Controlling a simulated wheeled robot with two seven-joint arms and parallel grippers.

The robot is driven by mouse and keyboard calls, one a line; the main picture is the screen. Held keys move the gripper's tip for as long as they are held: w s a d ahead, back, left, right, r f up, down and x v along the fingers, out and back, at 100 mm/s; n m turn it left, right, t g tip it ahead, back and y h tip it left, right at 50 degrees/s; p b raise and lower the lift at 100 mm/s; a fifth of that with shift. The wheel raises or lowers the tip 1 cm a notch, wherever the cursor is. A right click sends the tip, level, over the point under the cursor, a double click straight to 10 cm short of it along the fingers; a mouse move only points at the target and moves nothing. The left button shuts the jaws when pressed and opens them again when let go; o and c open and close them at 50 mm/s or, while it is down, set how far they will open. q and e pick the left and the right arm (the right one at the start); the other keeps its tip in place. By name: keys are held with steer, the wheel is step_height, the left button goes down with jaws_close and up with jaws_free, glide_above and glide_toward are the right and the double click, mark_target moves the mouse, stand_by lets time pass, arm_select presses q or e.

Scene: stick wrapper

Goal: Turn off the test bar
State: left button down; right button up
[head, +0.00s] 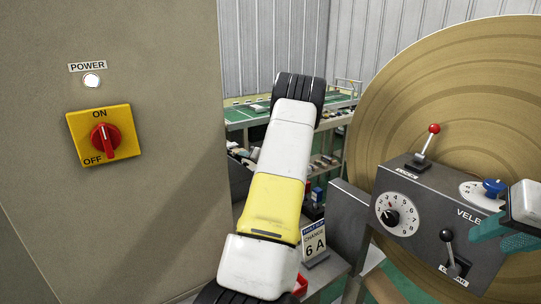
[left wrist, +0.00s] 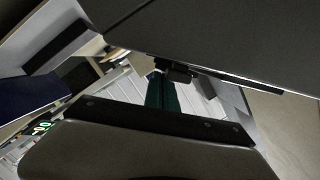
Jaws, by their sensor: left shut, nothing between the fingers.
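In the head view, a grey control box (head: 408,245) stands before the big brown disc. It bears a red-tipped lever (head: 424,147) tilted up and right, a black-knobbed lever (head: 449,250), a numbered dial (head: 397,214) and a blue knob (head: 494,187). I see no readable "test bar" label; some small labels are unclear. My right gripper (head: 500,232) has teal fingers at the right edge, by the box's right end; its jaw gap is unclear. My left gripper (left wrist: 163,92) shows in the left wrist view with dark teal fingers shut and empty.
A cabinet (head: 170,210) at left carries a lit POWER lamp (head: 92,80) and a yellow plate with a red ON/OFF knob (head: 104,140). My white-and-yellow left arm crosses the middle. The brown disc (head: 400,85) fills the right. A green-topped bench (head: 250,113) stands behind.

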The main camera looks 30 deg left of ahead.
arm_select(q)
steer(key=v, duration=0.8)
steer(key=shift+w, duration=0.1)
